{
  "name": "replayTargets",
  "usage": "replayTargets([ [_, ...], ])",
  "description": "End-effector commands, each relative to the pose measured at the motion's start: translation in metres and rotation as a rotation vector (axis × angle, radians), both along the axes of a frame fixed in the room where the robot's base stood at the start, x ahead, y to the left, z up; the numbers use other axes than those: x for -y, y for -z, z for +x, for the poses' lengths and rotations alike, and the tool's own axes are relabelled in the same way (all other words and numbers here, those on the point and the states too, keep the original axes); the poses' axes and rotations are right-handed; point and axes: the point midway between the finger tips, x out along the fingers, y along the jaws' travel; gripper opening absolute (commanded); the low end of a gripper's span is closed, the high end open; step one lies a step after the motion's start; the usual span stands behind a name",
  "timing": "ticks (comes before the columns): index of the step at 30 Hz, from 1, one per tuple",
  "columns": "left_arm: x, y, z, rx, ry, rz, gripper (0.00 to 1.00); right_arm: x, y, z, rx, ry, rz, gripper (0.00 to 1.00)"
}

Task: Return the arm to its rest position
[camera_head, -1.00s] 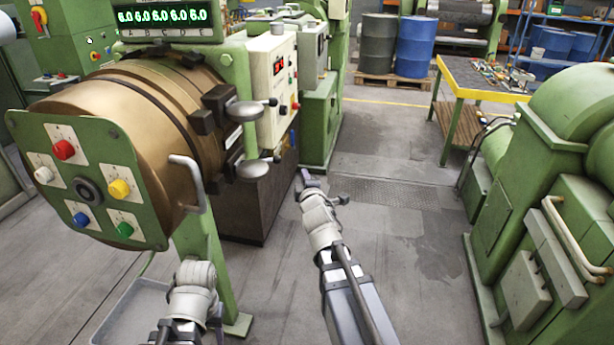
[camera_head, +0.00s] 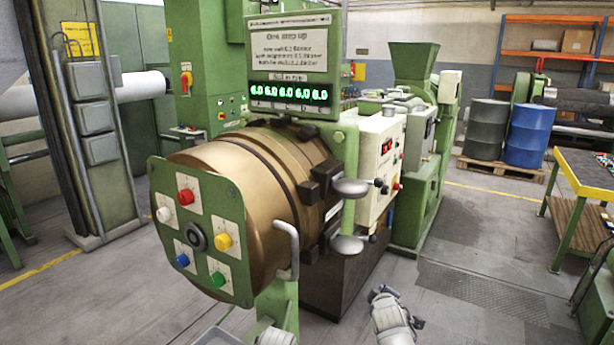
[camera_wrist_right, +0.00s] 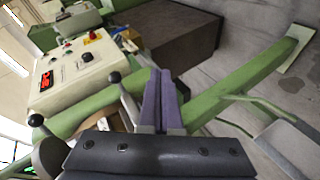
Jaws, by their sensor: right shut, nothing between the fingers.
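My right arm reaches up from the bottom edge of the head view, and its gripper (camera_head: 383,293) is over the open floor, right of the green extruder's bronze drum (camera_head: 255,190). In the right wrist view the two purple fingers (camera_wrist_right: 160,80) of this gripper are together with nothing between them. Only a small grey part of my left arm (camera_head: 275,337) shows at the bottom edge, below the drum. The left gripper is not visible.
The extruder's button panel (camera_head: 205,230), a handle (camera_head: 290,248) and grey knobs (camera_head: 350,187) project near the arms. A cream control box (camera_head: 380,170) stands behind. Blue (camera_head: 528,135) and dark (camera_head: 485,130) barrels and a workbench (camera_head: 590,190) stand right. Grey floor is free between.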

Motion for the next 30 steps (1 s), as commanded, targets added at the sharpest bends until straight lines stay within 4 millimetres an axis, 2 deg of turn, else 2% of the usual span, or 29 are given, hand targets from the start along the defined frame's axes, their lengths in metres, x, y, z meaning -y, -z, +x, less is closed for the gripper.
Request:
replayTargets([
  [1,0.0,0.0,0.0,0.0,0.0,0.0,0.5,-0.024,0.019,-0.015,-0.085,0.025,0.084,0.0],
  [5,0.0,0.0,0.0,0.0,0.0,0.0,0.5,-0.075,0.067,-0.064,-0.332,0.143,0.282,0.0],
  [7,0.0,0.0,0.0,0.0,0.0,0.0,0.5,-0.101,0.086,-0.096,-0.465,0.219,0.359,0.0],
  [12,0.0,0.0,0.0,0.0,0.0,0.0,0.5,-0.146,0.112,-0.174,-0.738,0.402,0.451,0.0],
  [15,0.0,0.0,0.0,0.0,0.0,0.0,0.5,-0.161,0.117,-0.208,-0.847,0.488,0.46,0.0],
  [18,0.0,0.0,0.0,0.0,0.0,0.0,0.5,-0.17,0.118,-0.231,-0.913,0.546,0.458,0.0],
  [21,0.0,0.0,0.0,0.0,0.0,0.0,0.5,-0.173,0.118,-0.241,-0.943,0.575,0.454,0.0],
  [30,0.0,0.0,0.0,0.0,0.0,0.0,0.5,-0.173,0.118,-0.243,-0.949,0.584,0.453,0.0],
])
